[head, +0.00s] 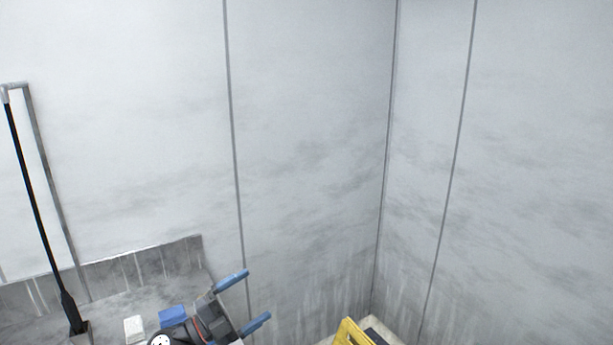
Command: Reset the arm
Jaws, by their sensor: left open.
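My left gripper (258,293) shows at the bottom of the head view, left of centre. Its two blue-tipped fingers are spread apart and point to the right, with nothing between them. Only the front of the arm shows; the rest is cut off by the bottom edge. My right gripper is not in view.
A grey bench (115,305) with a raised back edge stands at lower left. A blue block (172,315), a white block (134,329) and a black pole (36,205) are there. A yellow object (352,333) shows at the bottom. Grey walls (310,130) meet in a corner.

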